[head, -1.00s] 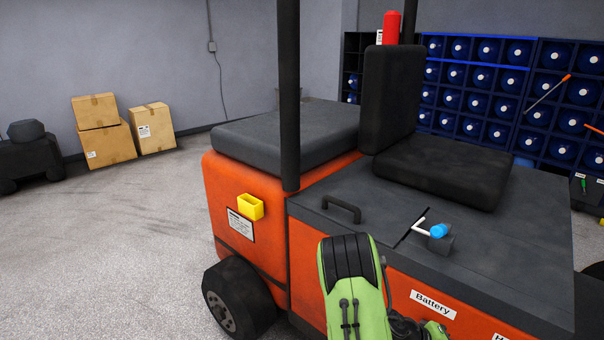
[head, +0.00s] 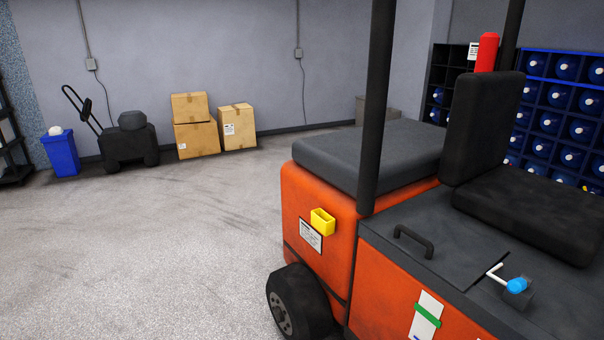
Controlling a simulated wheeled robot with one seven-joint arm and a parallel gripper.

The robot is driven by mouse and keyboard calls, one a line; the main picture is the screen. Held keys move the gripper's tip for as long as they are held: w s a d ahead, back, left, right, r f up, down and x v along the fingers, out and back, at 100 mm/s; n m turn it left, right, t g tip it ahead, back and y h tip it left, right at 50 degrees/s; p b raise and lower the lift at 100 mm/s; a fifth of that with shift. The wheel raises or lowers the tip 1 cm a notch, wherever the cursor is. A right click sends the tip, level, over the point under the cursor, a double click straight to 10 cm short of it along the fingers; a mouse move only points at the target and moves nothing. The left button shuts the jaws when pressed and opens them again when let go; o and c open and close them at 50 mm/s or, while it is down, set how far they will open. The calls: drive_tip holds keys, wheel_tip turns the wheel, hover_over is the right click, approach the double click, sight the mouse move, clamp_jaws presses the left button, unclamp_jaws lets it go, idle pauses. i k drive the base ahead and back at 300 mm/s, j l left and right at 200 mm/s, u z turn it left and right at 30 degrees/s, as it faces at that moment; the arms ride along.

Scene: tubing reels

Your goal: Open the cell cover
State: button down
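An orange vehicle with a dark grey top stands at the right. Its flat dark lid (head: 440,222), which seems to be the cell cover, lies shut and level with the deck. A black bar handle (head: 413,240) is fixed on it near the front left edge. A white lever with a blue knob (head: 516,285) sits by a dark seam to the right of the handle. A white and green piece (head: 427,314) is on the orange side below; I cannot tell what it is. My gripper is not in view.
A black post (head: 376,110) rises beside the lid, and a black seat (head: 530,205) is behind it. A yellow holder (head: 322,222) is on the orange side. Cardboard boxes (head: 195,137) and a blue bin (head: 61,153) stand by the wall. The floor (head: 150,250) at left is clear.

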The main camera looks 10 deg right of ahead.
sight(457, 254)
drive_tip(key=i+l+u, duration=0.1)
drive_tip(key=i+l, duration=0.15)
drive_tip(key=i, duration=0.3)
drive_tip(key=i+l+u, duration=0.15)
drive_tip(key=i, duration=0.35)
drive_tip(key=l, duration=0.1)
